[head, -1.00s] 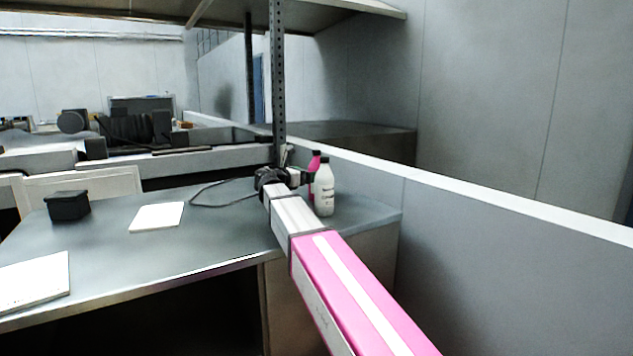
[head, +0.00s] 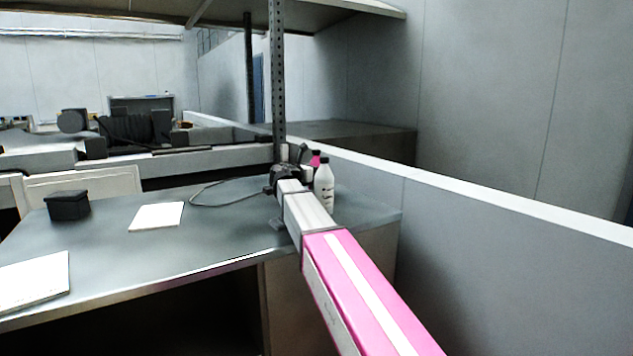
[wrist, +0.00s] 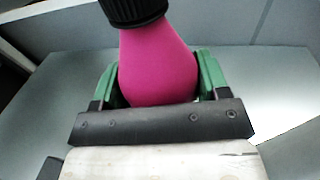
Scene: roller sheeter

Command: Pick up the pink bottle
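The pink bottle (wrist: 158,62) with a black cap (wrist: 132,10) fills the upper middle of the wrist view, leaning in the picture. Its lower part is hidden behind my gripper's dark bar. The green fingers of my gripper (wrist: 157,80) stand on either side of the bottle, very close to it. They look open around it; I see no clear grip. In the head view only the pink bottle's top (head: 316,160) shows, behind my gripper (head: 301,158) and the white bottle.
A white bottle (head: 325,186) with a dark cap stands just beside the pink one. A low wall (head: 470,235) runs along the right, and a perforated post (head: 278,80) rises behind. The grey table (head: 125,260) holds a black box (head: 68,206) and white sheets (head: 157,216).

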